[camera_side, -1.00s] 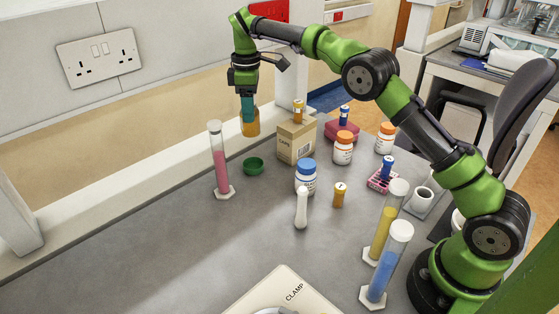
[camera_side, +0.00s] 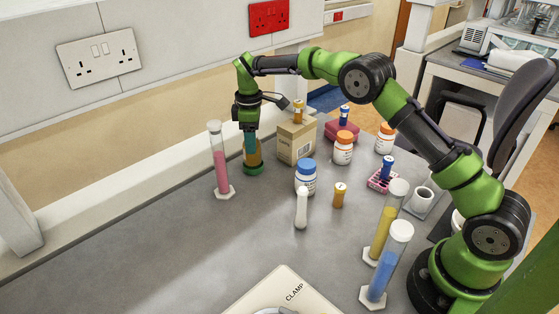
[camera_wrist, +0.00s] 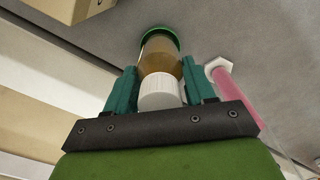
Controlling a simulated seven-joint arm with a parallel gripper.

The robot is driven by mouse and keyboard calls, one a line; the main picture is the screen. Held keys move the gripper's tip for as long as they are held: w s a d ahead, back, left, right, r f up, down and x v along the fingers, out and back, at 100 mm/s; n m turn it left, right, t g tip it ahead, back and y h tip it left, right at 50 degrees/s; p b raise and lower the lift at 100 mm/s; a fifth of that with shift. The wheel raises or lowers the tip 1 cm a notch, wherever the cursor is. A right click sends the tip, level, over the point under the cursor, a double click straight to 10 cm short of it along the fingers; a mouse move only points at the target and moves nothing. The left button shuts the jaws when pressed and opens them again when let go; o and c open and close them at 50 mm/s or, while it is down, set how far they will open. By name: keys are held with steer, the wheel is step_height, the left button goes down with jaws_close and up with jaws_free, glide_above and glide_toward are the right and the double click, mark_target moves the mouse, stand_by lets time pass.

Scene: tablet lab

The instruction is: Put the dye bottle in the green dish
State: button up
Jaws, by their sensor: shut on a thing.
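The dye bottle, amber with a white cap, is between the teal fingers of my gripper (camera_side: 250,146). In the wrist view the amber body (camera_wrist: 160,55) and the ribbed white cap (camera_wrist: 160,92) show between the two fingers (camera_wrist: 156,88). My gripper is shut on the bottle, which looks upright. The green dish (camera_side: 253,169) is on the bench right under the bottle. Its green rim (camera_wrist: 161,30) shows around the bottle's lower end in the wrist view. The bottle's base is at or inside the dish; whether it touches the dish's floor is hidden.
A pink-filled cylinder (camera_side: 221,168) stands close left of the dish. A cardboard box (camera_side: 296,140) with a small orange-capped bottle on top stands to the right. A blue-capped jar (camera_side: 306,178) and a white pestle-like piece (camera_side: 301,210) stand nearer the front. The bench's front left is clear.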

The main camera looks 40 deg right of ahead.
steer(key=shift+f, duration=0.55)
steer(key=o, duration=1.2)
